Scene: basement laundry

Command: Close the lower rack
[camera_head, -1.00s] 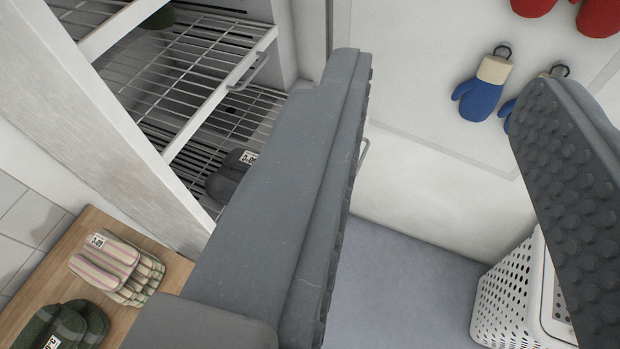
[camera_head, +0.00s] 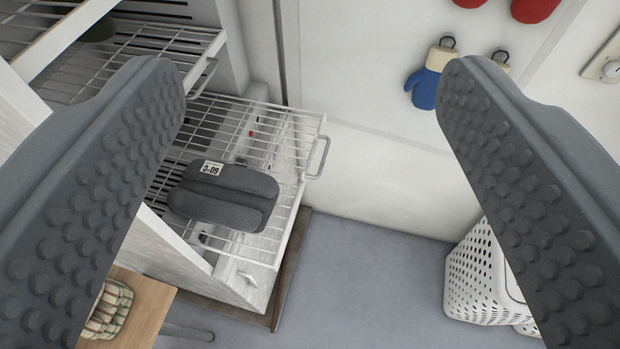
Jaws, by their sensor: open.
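The lower rack (camera_head: 283,143) is a white wire shelf in the cabinet at left, slid out so its front edge stands out over the floor. Its handle (camera_head: 318,158) is a small metal loop on the front edge. A dark grey folded item (camera_head: 225,195) with a white tag lies on the rack. My gripper (camera_head: 312,72) is open and empty, its two dimpled grey fingers wide apart. In the picture the rack and its handle show between the fingers; neither finger appears to touch them. The left finger hides part of the cabinet.
An upper rack (camera_head: 147,52) with its own handle is above the lower rack. A wooden surface (camera_head: 143,308) with a striped item is at lower left. A white perforated basket (camera_head: 478,275) stands at right. Blue and red mitts hang on the wall. Grey floor (camera_head: 370,270) is clear between.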

